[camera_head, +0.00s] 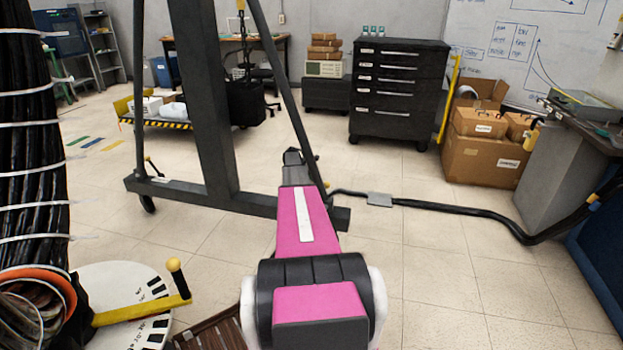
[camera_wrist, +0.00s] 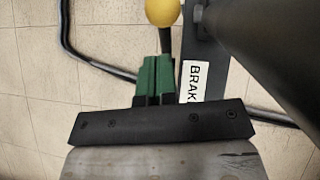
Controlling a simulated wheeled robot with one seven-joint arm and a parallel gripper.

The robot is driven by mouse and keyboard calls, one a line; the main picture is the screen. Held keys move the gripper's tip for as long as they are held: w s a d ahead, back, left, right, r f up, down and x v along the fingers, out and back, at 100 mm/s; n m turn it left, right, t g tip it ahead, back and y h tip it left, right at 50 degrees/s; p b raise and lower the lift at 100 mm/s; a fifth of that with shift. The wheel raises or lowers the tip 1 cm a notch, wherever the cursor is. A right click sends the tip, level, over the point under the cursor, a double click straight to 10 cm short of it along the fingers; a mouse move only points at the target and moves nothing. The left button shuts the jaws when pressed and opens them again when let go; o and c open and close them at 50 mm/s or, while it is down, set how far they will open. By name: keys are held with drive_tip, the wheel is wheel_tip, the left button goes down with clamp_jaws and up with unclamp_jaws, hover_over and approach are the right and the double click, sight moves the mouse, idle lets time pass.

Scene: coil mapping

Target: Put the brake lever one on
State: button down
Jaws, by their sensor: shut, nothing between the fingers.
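A brake lever with a round yellow knob (camera_wrist: 163,12) and a dark stem shows at the top of the wrist view, beside a white label (camera_wrist: 194,82) reading "BRAK"; the rest of the label is hidden. My gripper (camera_wrist: 157,60) has green fingers shut together and empty, just short of the knob in the picture. Contact with the stem cannot be told. In the head view a small yellow knob (camera_head: 326,184) shows beside my pink arm, near the dark stand's right end. Another yellow-knobbed lever (camera_head: 148,160) stands at the stand's left end. No lever number is readable.
The dark stand's upright (camera_head: 205,100) and slanted struts rise close to my arm. A black cable (camera_head: 450,207) with a grey box (camera_head: 379,199) runs along the floor to the right. A cable coil (camera_head: 30,150) stands at left. Tiled floor is free in front.

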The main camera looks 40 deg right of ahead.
drive_tip(key=v, duration=0.7)
drive_tip(key=shift+r, duration=0.2)
drive_tip(key=shift+w+a, duration=0.1)
drive_tip(key=shift+a, duration=0.05)
